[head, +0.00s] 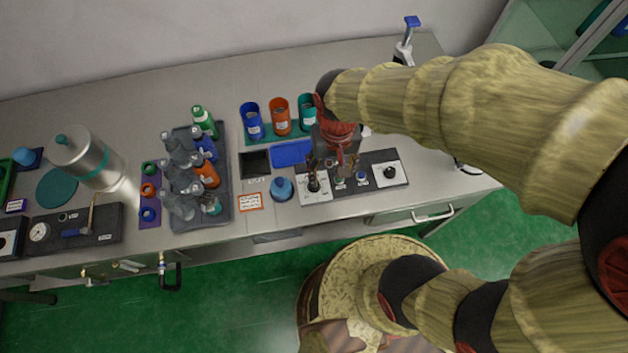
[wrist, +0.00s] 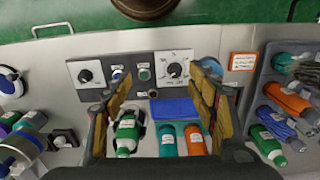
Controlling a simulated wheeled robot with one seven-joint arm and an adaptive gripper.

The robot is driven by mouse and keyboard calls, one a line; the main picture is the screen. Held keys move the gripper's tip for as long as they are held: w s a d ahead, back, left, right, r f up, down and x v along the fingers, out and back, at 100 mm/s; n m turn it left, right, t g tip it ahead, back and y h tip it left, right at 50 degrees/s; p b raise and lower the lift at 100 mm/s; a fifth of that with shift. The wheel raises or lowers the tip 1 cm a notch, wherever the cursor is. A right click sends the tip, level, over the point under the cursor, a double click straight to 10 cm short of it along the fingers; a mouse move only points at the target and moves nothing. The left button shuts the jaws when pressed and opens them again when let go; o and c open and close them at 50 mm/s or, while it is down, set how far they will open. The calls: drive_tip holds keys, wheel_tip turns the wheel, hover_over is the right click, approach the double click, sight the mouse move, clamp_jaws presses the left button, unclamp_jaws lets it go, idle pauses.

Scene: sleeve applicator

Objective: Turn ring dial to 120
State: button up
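A dark control panel (head: 348,178) lies along the front of the bench. At its left end in the head view, a black dial knob (head: 314,185) stands on a white scale plate; it shows in the wrist view (wrist: 175,69) at the right. A second knob (head: 390,172) on a white plate is at the panel's other end, at the left in the wrist view (wrist: 85,75). Which is the ring dial, and their settings, are too small to read. My gripper (head: 332,163) is above the panel, its fingers apart with nothing held; the wrist view shows both fingers (wrist: 160,78).
Two small buttons (head: 361,177) sit between the dials. A blue tray (head: 292,154) and three coloured cups (head: 280,116) stand behind the panel. A grey rack of bottles (head: 220,203) stands further left.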

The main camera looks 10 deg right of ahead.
drive_tip(key=f+m, duration=0.1)
drive_tip(key=f, duration=0.1)
drive_tip(key=a+f+m, duration=0.1)
drive_tip(key=f, duration=0.1)
drive_tip(key=w+a+f+m+g, duration=0.1)
drive_tip(key=f, duration=0.2)
drive_tip(key=shift+w, duration=0.1)
drive_tip(key=shift+c, duration=1.2)
drive_tip(key=shift+w+a+f+m, duration=0.3)
drive_tip(key=shift+w+f+m, duration=0.25)
drive_tip(key=shift+f+m, duration=0.25)
drive_tip(key=shift+c, duration=0.4)
drive_tip(key=w+m, duration=0.2)
drive_tip(key=shift+w+a+r+m+t, duration=0.15)
drive_tip(key=shift+a+m+t, duration=0.15)
drive_tip(key=shift+t, duration=0.1)
drive_tip(key=shift+w+a+m, duration=0.1)
drive_tip(key=shift+w+m, duration=0.15)
drive_tip(key=shift+m, duration=0.45)
drive_tip(key=shift+f+b, duration=1.05)
drive_tip(key=shift+f, duration=2.85)
drive_tip(key=shift+c, duration=0.7)
clamp_jaws()
